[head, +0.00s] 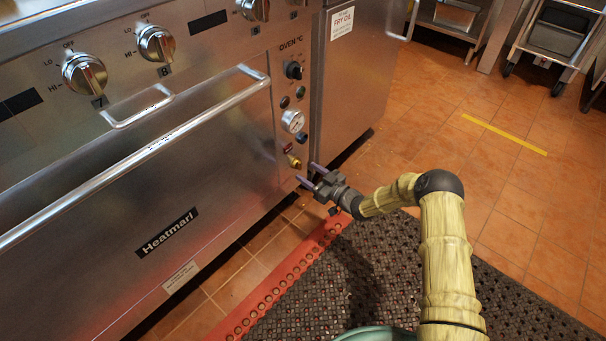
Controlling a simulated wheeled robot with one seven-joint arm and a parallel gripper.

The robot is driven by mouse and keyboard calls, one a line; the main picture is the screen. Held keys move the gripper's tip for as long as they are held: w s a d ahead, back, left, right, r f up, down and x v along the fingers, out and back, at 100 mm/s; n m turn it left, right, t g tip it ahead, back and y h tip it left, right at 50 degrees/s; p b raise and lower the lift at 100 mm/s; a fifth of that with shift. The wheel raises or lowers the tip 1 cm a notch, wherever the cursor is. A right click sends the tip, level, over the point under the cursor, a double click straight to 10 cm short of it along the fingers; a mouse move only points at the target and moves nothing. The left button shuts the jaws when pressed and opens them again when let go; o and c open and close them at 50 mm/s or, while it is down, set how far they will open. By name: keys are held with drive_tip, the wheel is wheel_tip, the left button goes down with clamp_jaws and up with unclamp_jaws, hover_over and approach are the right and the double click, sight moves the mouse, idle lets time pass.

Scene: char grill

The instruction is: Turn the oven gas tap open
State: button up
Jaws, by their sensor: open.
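The oven (225,165) has a narrow control strip at its right end, under the "OVEN °C" label. A small yellow knob (294,163) sits lowest on this strip and looks like the gas tap, though no label on it can be read. Whether it is open or closed cannot be told. No contact with the knob shows, and nothing is seen between the fingers.
Above the yellow knob are a red switch (288,148), a round gauge (292,121) and a black knob (293,70). A long oven door handle (150,150) sticks out to the left. A fryer cabinet (352,85) stands to the right. A dark floor mat (350,275) lies below.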

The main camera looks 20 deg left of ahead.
sight(301, 168)
drive_tip(key=b+x, duration=0.1)
drive_tip(key=x, duration=0.2)
drive_tip(key=shift+w+a, duration=0.1)
drive_tip(key=shift+a, duration=0.1)
drive_tip(key=shift+c, duration=0.5)
drive_tip(key=c, duration=0.9)
